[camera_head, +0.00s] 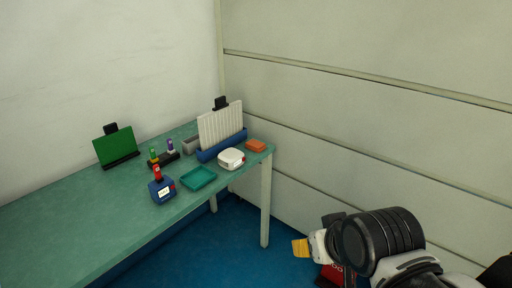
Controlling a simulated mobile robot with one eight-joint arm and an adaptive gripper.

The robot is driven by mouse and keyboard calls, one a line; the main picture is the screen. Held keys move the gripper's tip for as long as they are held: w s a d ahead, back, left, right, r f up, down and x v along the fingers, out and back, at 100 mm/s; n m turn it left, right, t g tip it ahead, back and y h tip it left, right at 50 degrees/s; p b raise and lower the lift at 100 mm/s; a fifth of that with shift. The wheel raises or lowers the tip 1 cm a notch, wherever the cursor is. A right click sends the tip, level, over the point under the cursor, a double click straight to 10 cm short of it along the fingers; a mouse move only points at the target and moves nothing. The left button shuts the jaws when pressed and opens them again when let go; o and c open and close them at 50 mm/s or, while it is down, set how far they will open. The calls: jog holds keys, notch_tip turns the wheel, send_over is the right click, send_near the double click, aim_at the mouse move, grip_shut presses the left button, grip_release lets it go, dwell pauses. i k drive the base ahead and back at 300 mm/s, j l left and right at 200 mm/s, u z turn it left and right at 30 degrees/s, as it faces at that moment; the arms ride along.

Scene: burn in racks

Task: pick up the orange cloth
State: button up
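The orange cloth (256,145) looks like a small folded orange block. It lies flat on the green table at its far right corner, to the right of a white rounded device. My gripper (302,248) is at the lower right, beyond the table's right end and well apart from the cloth. A yellow-orange piece shows at its tip; I cannot tell whether it is part of the gripper. The fingers are too small and turned too far to show whether they are open or shut.
The green table (90,225) holds a white device (231,158), a teal tray (198,178), a blue box (162,190), a blue rack with white boards (221,130) and a green board (116,146). A panelled wall stands close behind the cloth. Blue floor shows between table and gripper.

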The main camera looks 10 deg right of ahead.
aim_at(257, 146)
jog(key=z, duration=5.4)
jog(key=u, duration=5.4)
jog(key=i+l+u, duration=0.15)
jog(key=i, duration=0.35)
jog(key=i+l+u, duration=0.2)
jog(key=i, duration=0.3)
jog(key=i+l+u, duration=0.15)
jog(key=i, duration=0.3)
jog(key=i+l+u, duration=0.2)
jog(key=i, duration=0.25)
jog(key=l, duration=0.1)
